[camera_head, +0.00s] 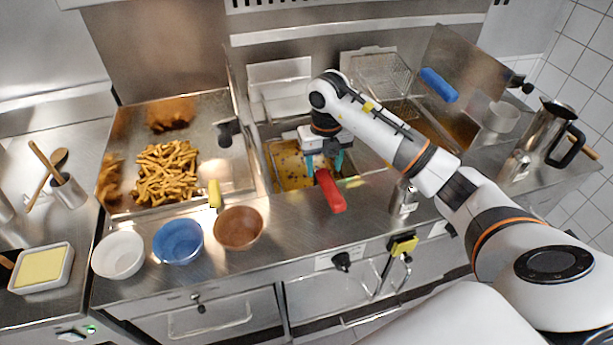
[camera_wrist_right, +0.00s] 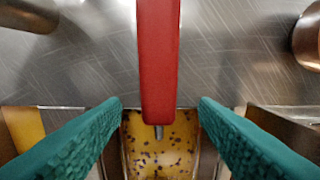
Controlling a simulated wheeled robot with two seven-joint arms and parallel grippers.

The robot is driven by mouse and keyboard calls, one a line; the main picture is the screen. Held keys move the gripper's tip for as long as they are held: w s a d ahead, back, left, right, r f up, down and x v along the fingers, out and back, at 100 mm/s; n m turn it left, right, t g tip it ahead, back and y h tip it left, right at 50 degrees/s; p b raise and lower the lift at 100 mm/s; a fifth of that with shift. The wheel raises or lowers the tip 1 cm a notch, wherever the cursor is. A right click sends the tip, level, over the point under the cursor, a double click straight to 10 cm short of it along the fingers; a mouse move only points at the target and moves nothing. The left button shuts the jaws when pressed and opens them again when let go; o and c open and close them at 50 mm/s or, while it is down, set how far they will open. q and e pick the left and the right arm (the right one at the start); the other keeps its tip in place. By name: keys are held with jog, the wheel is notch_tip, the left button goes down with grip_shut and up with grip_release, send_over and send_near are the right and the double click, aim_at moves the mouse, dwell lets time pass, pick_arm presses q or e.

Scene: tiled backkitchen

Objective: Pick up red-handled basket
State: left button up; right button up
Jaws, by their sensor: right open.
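The red handle (camera_head: 331,191) of the basket juts toward the front from the left fryer well (camera_head: 285,178), over the steel counter. The basket body cannot be clearly made out; the gripper and arm cover part of the well. My right gripper (camera_head: 325,162) is over the front of this well, pointing down with its teal fingers open. In the right wrist view the red handle (camera_wrist_right: 158,62) runs down from the top, and its inner end lies between the two spread fingertips (camera_wrist_right: 161,104). A gap shows on both sides, with speckled yellow oil below. My left gripper is not in view.
A blue-handled basket (camera_head: 439,85) is at the right fryer well. White (camera_head: 118,255), blue (camera_head: 178,242) and brown (camera_head: 239,228) bowls line the front left counter. A fries tray (camera_head: 205,135) is left of the well. A steel jug (camera_head: 548,133) stands far right.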

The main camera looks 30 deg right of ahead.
aim_at(323, 172)
jog(key=shift+w+f, duration=0.1)
jog(key=shift+f, duration=0.4)
jog(key=shift+w+f, duration=0.2)
jog(key=shift+f, duration=0.1)
notch_tip(323, 172, down, 4)
jog(key=shift+d+f+p, duration=0.1)
jog(key=shift+f+p, duration=0.05)
jog(key=shift+p, duration=1)
jog(key=shift+f, duration=0.4)
jog(key=shift+c, duration=0.2)
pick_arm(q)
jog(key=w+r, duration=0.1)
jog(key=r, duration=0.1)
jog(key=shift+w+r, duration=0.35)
pick_arm(e)
grip_shut()
